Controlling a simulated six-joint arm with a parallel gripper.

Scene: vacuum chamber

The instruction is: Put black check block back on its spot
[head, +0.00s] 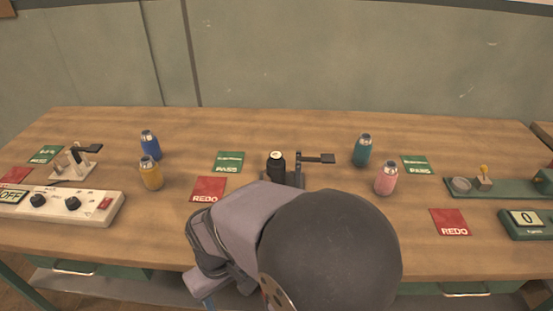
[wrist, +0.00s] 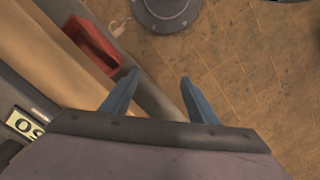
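A black upright piece with a pale top (head: 276,167) stands at the middle of the table, against or on a small dark stand with a lever (head: 318,158). I cannot tell for sure whether it is the black check block, or which spot belongs to the block. My arm hides the area in front of it. My gripper shows in the wrist view (wrist: 158,92), its two blue fingers apart with nothing between them. It points down past the table's front edge, over the floor. In the head view it is mostly hidden by my arm.
Blue (head: 150,144), yellow (head: 151,173), teal (head: 362,151) and pink (head: 386,178) bottles stand on the table. Green PASS (head: 229,162) and red REDO (head: 208,189) cards lie flat. A switch box (head: 62,207) is left, a counter (head: 527,222) right. The table's back strip is clear.

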